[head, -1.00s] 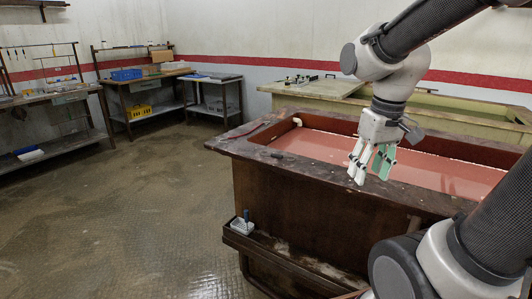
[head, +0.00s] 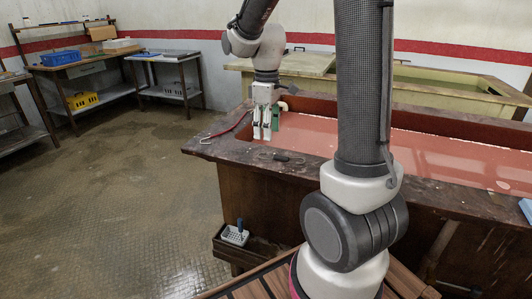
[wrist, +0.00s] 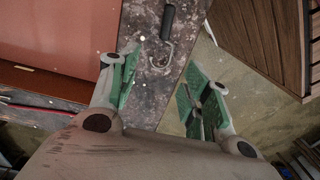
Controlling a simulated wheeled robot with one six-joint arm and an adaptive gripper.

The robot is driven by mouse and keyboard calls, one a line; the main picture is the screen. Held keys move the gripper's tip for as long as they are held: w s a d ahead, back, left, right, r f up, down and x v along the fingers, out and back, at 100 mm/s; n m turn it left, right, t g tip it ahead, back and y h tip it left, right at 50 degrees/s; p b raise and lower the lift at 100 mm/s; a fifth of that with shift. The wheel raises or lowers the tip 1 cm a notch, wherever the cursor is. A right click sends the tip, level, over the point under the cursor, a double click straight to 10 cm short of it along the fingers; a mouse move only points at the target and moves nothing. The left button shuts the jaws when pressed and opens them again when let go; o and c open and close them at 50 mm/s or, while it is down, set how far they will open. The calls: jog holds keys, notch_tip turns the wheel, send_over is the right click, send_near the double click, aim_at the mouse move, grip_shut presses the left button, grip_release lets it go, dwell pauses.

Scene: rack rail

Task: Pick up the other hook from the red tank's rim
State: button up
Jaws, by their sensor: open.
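The red tank (head: 345,185) has a dark, worn rim around reddish liquid. A hook with a black handle (head: 289,158) lies on the near rim, its bent metal end to the left. In the wrist view this hook (wrist: 167,30) lies just ahead of my open fingers, untouched. A second hook with a thin red handle (head: 236,125) lies at the rim's left corner, its metal end near the outer edge. My gripper (head: 264,137) is open and empty, pointing down above the rim near that corner. Its green-padded fingers (wrist: 160,78) stand apart in the wrist view.
A white pipe fitting (head: 282,106) is at the tank's inner left corner. A small grey-blue caddy (head: 235,235) sits on a low ledge in front. A blue object (head: 526,208) is at the right rim. A pale tank (head: 420,84) stands behind. Open floor lies left.

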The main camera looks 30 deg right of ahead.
aim_at(281, 158)
jog(key=shift+n, duration=0.6)
jog(key=f, duration=0.7)
jog(key=shift+s+a+f, duration=0.2)
jog(key=shift+s+f, duration=0.1)
jog(key=shift+f, duration=0.05)
jog(key=c, duration=0.8)
